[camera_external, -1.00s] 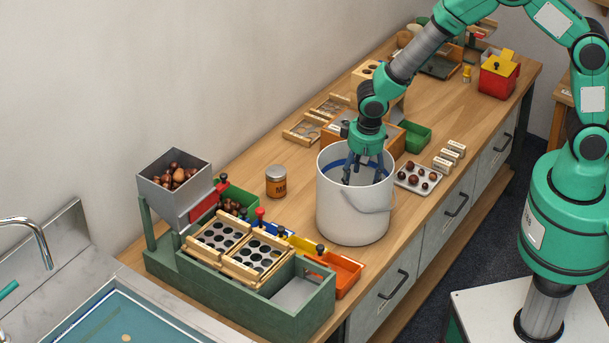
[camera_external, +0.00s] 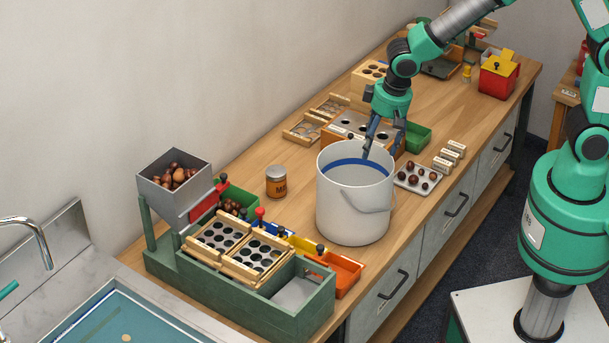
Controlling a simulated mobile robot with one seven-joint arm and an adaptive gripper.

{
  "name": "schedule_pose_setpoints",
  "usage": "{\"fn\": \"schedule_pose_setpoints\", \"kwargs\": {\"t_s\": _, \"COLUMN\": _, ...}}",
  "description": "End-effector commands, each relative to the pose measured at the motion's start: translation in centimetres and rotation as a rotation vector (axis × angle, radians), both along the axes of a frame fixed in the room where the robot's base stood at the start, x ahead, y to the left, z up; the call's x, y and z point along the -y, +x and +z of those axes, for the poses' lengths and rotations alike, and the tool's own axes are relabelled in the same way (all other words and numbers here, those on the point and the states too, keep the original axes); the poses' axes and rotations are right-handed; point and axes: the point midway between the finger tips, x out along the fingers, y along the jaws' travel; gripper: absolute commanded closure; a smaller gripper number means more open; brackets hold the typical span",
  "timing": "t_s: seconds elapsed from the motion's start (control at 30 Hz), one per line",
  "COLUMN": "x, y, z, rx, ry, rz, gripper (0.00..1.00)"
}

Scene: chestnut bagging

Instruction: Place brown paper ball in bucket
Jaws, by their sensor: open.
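A white bucket (camera_external: 352,205) with a blue band inside its rim stands upright on the wooden bench. My gripper (camera_external: 380,153) is open and points down at the bucket's far right rim, with its fingertips about rim height. Nothing shows between its fingers. I cannot see a brown paper ball in this view. The bucket's floor is hidden by its near wall.
A jar (camera_external: 276,181) stands left of the bucket. A tray of chestnuts (camera_external: 418,178) and a green bin (camera_external: 412,137) lie to the right and behind. A green sorting stand (camera_external: 235,279) with a hopper (camera_external: 174,182) fills the near left.

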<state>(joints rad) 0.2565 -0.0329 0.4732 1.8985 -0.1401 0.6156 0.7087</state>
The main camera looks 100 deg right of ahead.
Motion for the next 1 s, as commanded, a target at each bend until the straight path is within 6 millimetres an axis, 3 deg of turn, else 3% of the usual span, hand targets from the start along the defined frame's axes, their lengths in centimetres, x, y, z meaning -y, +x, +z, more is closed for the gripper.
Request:
{"fn": "schedule_pose_setpoints", "kwargs": {"t_s": 0.03, "x": -1.0, "y": -0.6, "z": 2.1, "rx": 0.016, "ry": -0.007, "rz": 0.033, "gripper": 0.38}}
{"fn": "schedule_pose_setpoints", "kwargs": {"t_s": 0.2, "x": -4.0, "y": -3.4, "z": 7.6, "rx": 0.047, "ry": -0.025, "rz": 0.152, "gripper": 0.38}}
{"fn": "schedule_pose_setpoints", "kwargs": {"t_s": 0.5, "x": -9.0, "y": -9.8, "z": 15.4, "rx": 0.108, "ry": -0.06, "rz": 0.362, "gripper": 0.38}}
{"fn": "schedule_pose_setpoints", "kwargs": {"t_s": 0.8, "x": -13.4, "y": -17.6, "z": 20.5, "rx": 0.172, "ry": -0.101, "rz": 0.575, "gripper": 0.38}}
{"fn": "schedule_pose_setpoints", "kwargs": {"t_s": 1.0, "x": -15.6, "y": -22.8, "z": 22.4, "rx": 0.214, "ry": -0.131, "rz": 0.712, "gripper": 0.38}}
